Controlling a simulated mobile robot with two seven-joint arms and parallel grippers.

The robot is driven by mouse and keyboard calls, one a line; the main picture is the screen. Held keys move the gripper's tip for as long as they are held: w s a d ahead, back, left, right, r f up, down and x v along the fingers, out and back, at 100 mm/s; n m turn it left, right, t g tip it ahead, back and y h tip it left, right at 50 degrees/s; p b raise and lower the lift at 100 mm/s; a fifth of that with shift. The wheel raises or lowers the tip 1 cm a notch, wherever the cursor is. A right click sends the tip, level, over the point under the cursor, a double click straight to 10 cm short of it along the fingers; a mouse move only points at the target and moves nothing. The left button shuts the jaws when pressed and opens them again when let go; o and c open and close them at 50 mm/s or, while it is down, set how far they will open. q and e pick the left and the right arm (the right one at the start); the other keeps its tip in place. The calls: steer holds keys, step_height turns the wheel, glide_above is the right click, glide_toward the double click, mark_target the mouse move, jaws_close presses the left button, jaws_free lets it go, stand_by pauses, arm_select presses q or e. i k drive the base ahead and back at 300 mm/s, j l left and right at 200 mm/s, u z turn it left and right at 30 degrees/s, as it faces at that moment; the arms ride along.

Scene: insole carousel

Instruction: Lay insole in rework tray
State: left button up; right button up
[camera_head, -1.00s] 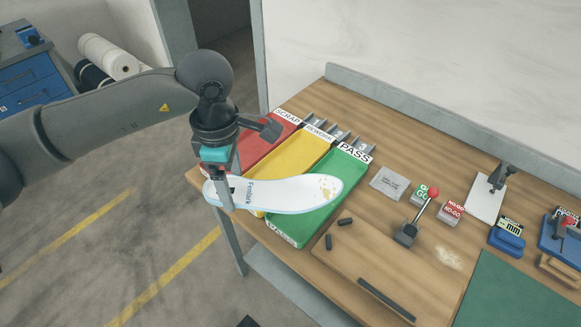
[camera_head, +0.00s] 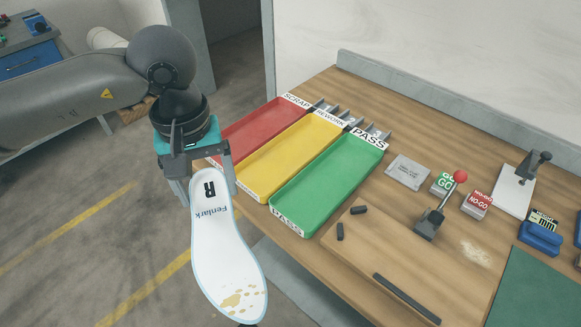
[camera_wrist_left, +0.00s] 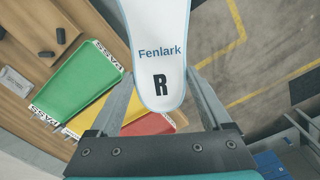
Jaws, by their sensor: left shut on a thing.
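A white insole (camera_head: 229,256) with a light blue edge, the word Fenlark, an R and brown stains hangs from my left gripper (camera_head: 207,188). My left gripper is shut on its heel end, and the insole also shows between the fingers in the left wrist view (camera_wrist_left: 158,50). The insole is over the floor, left of and in front of the table, apart from the trays. The yellow rework tray (camera_head: 290,158) is empty and lies between the red scrap tray (camera_head: 250,132) and the green pass tray (camera_head: 325,187). My right gripper is out of view.
The wooden table (camera_head: 420,115) also holds a grey plate (camera_head: 408,172), GO (camera_head: 445,183) and NO-GO (camera_head: 477,204) blocks, a red-knobbed lever (camera_head: 437,207) and small black bars. Metal dividers stand behind the trays. The space above the trays is clear.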

mark_target(290, 157)
steer(key=i+j, duration=0.35)
steer(key=j, duration=0.15)
steer(key=z, duration=1.2)
